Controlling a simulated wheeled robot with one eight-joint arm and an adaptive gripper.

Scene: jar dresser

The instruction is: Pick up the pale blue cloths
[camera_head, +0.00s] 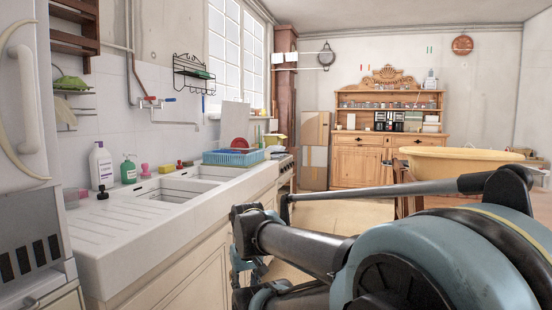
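I cannot make out any pale blue cloths for certain. A wooden dresser (362,165) stands against the far wall, with small jars and other items on its shelves. A small whitish stack (431,118) sits at the right of the dresser, too small to identify. My arm fills the lower right. What seems to be my gripper (250,268) is partly visible at the arm's far end, beside the sink cabinet and mostly hidden by my arm links. Its fingers cannot be made out.
A white sink counter (125,235) runs along the left, with bottles, sponges and a blue dish rack (233,157). A yellow tub (455,160) stands at the right, partly behind my arm. Some floor is clear before the dresser.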

